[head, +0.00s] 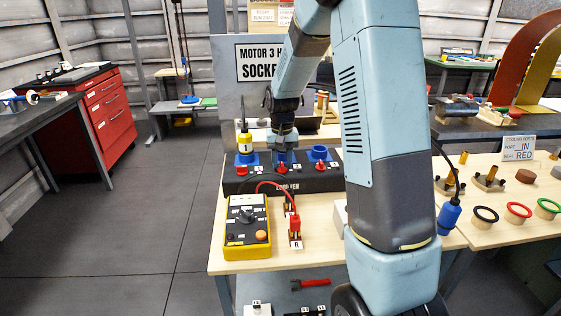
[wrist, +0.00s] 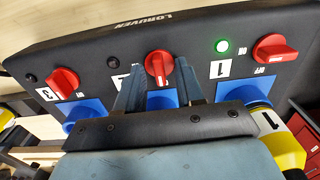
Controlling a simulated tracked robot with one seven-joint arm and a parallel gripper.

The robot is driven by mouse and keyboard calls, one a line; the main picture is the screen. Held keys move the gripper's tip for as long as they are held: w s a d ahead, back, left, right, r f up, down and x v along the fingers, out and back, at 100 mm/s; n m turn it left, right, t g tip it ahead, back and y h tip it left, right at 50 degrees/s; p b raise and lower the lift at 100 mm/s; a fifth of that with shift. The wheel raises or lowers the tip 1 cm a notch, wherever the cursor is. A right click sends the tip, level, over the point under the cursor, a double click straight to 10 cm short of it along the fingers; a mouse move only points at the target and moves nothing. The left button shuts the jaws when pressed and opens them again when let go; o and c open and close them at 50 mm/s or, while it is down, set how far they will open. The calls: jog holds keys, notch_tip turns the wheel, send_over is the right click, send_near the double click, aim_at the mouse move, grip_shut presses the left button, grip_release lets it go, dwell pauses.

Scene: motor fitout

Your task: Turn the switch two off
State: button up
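The black switch panel (head: 268,186) stands on the wooden bench with three red rotary switches. Switch two (wrist: 158,66), the middle one, has its handle upright in the wrist view; it also shows in the head view (head: 281,168). The indicator lamp (wrist: 112,62) beside it looks dark. My gripper (wrist: 160,74) is open, with its fingertips on either side of switch two's knob and small gaps visible. In the head view my gripper (head: 283,154) is over the panel's middle. The number label beside switch two is mostly hidden by a finger.
Switch one (wrist: 273,48) has a lit green lamp (wrist: 222,46), and a yellow plug (wrist: 285,145) is in its socket. Switch three (wrist: 63,82) has a dark lamp (wrist: 30,77). A yellow meter (head: 246,226) with leads stands before the panel.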

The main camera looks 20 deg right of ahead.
aim_at(282, 163)
notch_tip(282, 163, up, 14)
jog(key=shift+f, duration=0.15)
dwell(0.4)
jog(key=s+r+n+t, duration=0.1)
jog(key=s+r, duration=0.3)
jog(key=s, duration=0.4)
jog(key=s+r+t, duration=0.2)
jog(key=s+r, duration=0.2)
jog(key=s, duration=0.4)
jog(key=s+n+t, duration=0.1)
jog(key=s+t, duration=0.1)
jog(key=s, duration=1.3)
jog(key=shift+s+a+f+t, duration=0.25)
jog(key=shift+a+f+t, duration=0.05)
jog(key=shift+f, duration=0.05)
